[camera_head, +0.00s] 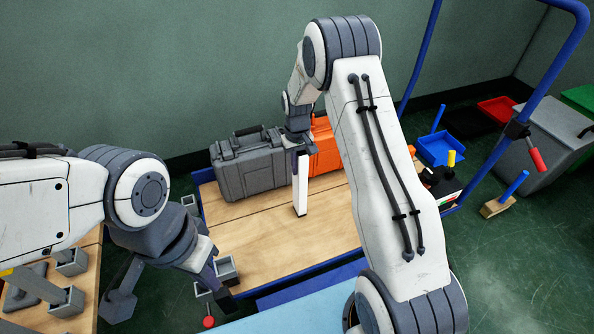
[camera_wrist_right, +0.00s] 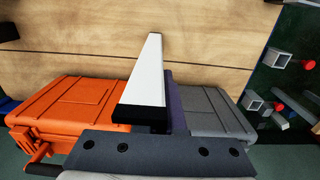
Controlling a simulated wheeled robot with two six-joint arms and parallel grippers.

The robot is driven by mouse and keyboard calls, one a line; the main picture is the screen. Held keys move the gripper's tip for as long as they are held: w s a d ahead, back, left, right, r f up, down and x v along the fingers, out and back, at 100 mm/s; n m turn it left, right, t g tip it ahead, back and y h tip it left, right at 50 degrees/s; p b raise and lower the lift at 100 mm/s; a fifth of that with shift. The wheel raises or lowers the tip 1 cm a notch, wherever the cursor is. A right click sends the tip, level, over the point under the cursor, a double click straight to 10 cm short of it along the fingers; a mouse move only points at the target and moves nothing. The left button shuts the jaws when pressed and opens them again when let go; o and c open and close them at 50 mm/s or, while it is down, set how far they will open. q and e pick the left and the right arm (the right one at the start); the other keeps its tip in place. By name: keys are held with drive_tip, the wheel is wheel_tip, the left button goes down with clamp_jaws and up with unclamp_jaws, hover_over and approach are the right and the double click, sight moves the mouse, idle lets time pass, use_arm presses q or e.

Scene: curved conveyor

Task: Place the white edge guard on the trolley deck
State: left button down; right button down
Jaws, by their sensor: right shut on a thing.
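The white edge guard (camera_head: 300,186) is a long narrow white bar with a dark end, held upright over the wooden trolley deck (camera_head: 262,245). My right gripper (camera_head: 298,146) is shut on its upper end. In the right wrist view the guard (camera_wrist_right: 148,70) points away from the gripper towards the bare deck (camera_wrist_right: 220,45). I cannot tell whether its lower end touches the deck. My left gripper (camera_head: 222,287) is low at the deck's near left corner, away from the guard; its jaw opening is unclear.
A grey case (camera_head: 248,165) and an orange case (camera_head: 325,150) stand along the deck's back edge, close to the guard. The deck's front middle is bare. Blue trolley rails (camera_head: 500,140) rise at right. Square grey tubes (camera_head: 68,300) stand on a wooden surface at left.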

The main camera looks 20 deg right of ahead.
drive_tip(key=shift+f, duration=0.2)
drive_tip(key=c, duration=1)
unclamp_jaws()
